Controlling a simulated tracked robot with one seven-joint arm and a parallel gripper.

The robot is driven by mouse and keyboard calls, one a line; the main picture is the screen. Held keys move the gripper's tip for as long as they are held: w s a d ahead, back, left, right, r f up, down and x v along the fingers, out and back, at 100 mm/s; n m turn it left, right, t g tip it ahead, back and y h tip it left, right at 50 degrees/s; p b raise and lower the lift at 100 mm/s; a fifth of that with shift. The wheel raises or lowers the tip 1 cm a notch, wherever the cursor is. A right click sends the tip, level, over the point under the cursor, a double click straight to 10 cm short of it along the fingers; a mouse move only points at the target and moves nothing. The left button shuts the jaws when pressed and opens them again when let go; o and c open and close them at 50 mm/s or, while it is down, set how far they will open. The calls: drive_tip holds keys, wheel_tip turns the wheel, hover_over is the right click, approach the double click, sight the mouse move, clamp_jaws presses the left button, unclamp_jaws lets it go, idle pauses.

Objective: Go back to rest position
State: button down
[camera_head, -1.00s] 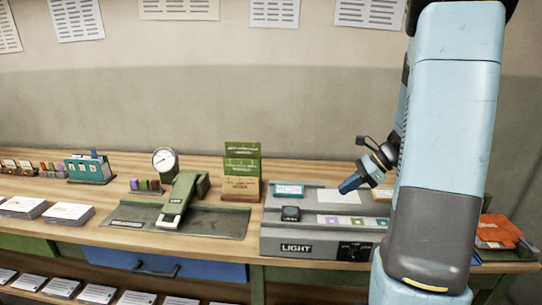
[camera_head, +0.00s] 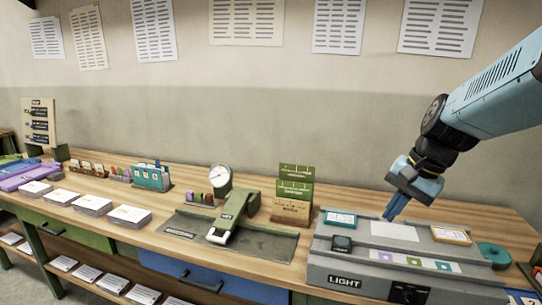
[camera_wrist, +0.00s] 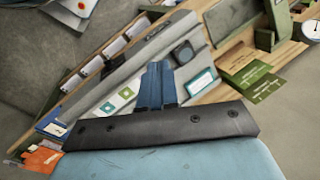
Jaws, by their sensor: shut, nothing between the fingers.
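My gripper (camera_head: 397,207) hangs from my light blue arm at the right of the head view, with its blue fingers together and nothing between them. It is over the back part of the grey box marked LIGHT (camera_head: 345,281), in front of a pale blank panel (camera_head: 394,231). I cannot tell the exact height of the fingertips above the box. In the wrist view my blue fingers (camera_wrist: 157,85) also show closed, with the grey box (camera_wrist: 120,82) behind them.
A green stapler-like press (camera_head: 236,217) on a dark base, a round dial gauge (camera_head: 220,177) and a green card stand (camera_head: 295,185) stand left of the box. White paper stacks (camera_head: 129,215) line the bench's left front. The air above the bench is clear.

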drive_tip(key=s+a+r+n+t+h, duration=0.2)
drive_tip(key=s+r+n+t+h, duration=0.1)
drive_tip(key=s+n, duration=0.4)
drive_tip(key=shift+s+a+r+n, duration=0.15)
drive_tip(key=shift+s+r+n, duration=0.25)
drive_tip(key=shift+r, duration=0.5)
